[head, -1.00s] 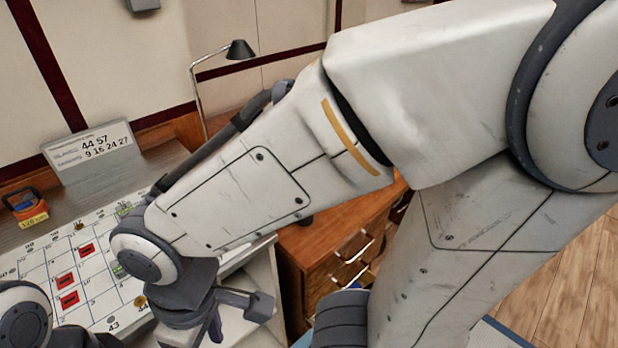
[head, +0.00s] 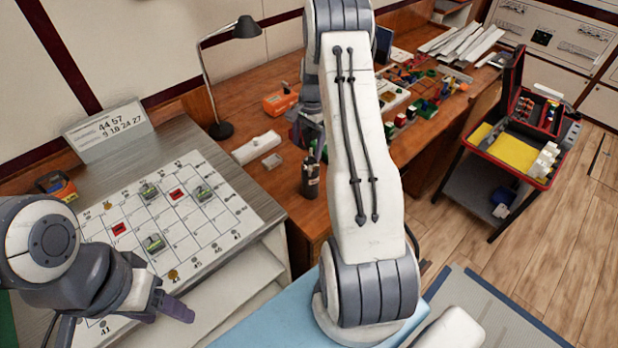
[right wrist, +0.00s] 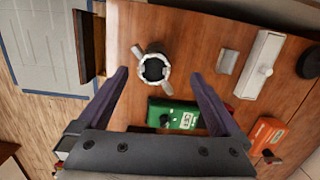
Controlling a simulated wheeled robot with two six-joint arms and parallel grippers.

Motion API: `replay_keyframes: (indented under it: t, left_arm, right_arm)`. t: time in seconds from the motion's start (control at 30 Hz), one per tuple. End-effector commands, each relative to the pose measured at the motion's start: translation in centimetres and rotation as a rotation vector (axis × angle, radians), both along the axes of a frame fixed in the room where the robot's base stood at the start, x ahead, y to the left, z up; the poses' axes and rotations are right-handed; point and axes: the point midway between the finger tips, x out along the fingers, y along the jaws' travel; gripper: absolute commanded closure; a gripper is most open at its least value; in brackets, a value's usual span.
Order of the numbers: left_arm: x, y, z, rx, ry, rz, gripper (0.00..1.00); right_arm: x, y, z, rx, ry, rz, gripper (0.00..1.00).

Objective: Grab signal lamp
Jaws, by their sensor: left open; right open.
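A dark upright cylinder (head: 310,178) stands on the wooden desk and looks like the signal lamp, though I cannot be sure. In the right wrist view it shows from above as a dark round thing (right wrist: 153,68) with a pale ring and side tabs. My right gripper (right wrist: 158,76) is open and empty, its fingers on either side of the cylinder in that view. Whether they are level with it I cannot tell. In the head view my right arm partly hides that gripper. My left gripper (head: 172,303) is open over the board's front edge, at lower left.
A green box (right wrist: 173,115) lies close to the cylinder. A white box (head: 256,147), a small pale block (head: 271,161), an orange box (head: 280,102) and a desk lamp (head: 245,27) are nearby. A gridded board (head: 212,225) with red and green pieces is at left.

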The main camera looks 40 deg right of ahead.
Motion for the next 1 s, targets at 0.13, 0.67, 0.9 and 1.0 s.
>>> replay_keyframes:
  t: [0.13, 0.67, 0.9, 1.0]
  left_arm:
    - [0.0, 0.0, 0.8, 0.000, 0.000, 0.000, 0.40]
    - [0.0, 0.0, 3.6, 0.000, 0.000, 0.001, 0.40]
    - [0.0, 0.0, 4.9, 0.000, 0.000, -0.002, 0.40]
    - [0.0, 0.0, 4.9, 0.000, 0.000, -0.002, 0.40]
  right_arm:
    - [-0.5, -1.5, -1.6, 0.005, 0.009, -0.059, 0.00]
    - [-0.7, -0.6, -7.4, 0.005, 0.010, -0.055, 0.00]
    - [-0.7, -0.4, -10.5, 0.004, 0.006, -0.055, 0.00]
    - [-0.7, -0.4, -11.0, 0.003, 0.004, -0.054, 0.00]
